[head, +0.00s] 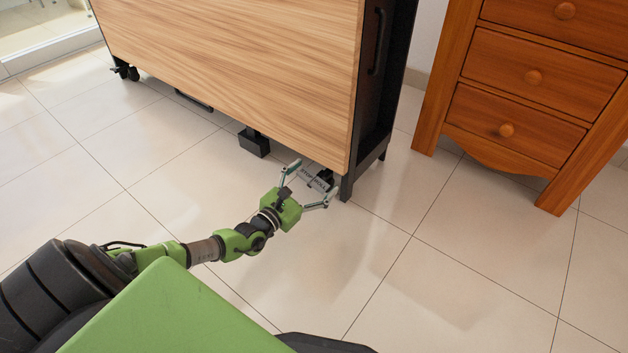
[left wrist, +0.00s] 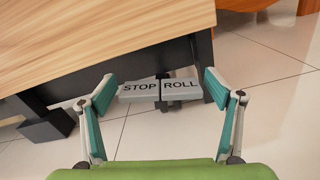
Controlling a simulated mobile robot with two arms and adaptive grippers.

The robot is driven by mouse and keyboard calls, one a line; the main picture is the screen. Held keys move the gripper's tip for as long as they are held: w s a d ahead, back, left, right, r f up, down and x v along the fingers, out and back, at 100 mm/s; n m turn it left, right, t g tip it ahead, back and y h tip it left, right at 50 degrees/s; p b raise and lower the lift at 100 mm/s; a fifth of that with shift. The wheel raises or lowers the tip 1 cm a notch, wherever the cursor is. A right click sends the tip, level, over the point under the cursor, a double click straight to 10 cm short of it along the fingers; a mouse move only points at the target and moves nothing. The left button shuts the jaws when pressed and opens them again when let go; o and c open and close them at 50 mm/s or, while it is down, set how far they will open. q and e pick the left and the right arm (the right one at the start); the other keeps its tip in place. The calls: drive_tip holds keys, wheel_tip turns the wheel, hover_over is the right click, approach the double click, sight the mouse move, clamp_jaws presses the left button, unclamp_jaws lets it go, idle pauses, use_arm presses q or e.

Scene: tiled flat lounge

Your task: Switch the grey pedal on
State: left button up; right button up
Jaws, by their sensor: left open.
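The grey pedal (head: 317,181) sits low under the wooden panel's bottom edge, beside the black leg. In the left wrist view the pedal (left wrist: 160,90) shows two plates side by side, marked STOP on the left and ROLL on the right. My left gripper (head: 311,183) is open, with its fingers spread to either side of the pedal in the picture. In the left wrist view both teal fingertips (left wrist: 160,86) flank the plates, and nothing is between them but the pedal beyond. I cannot tell whether a finger touches it. My right gripper is not in view.
The large wooden panel (head: 240,70) on a black wheeled frame stands over the pedal. A black block (head: 253,143) hangs under it to the left. A wooden drawer chest (head: 520,85) stands at the right. The tiled floor (head: 370,270) in front is clear.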

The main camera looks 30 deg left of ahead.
use_arm(q)
drive_tip(key=c, duration=1.1)
drive_tip(key=n, duration=0.5)
drive_tip(key=shift+a, duration=0.35)
drive_tip(key=o, duration=1.1)
drive_tip(key=shift+s, duration=0.1)
drive_tip(key=s, duration=0.8)
drive_tip(key=s+a, duration=0.1)
drive_tip(key=s, duration=0.2)
drive_tip(key=shift+s, duration=0.4)
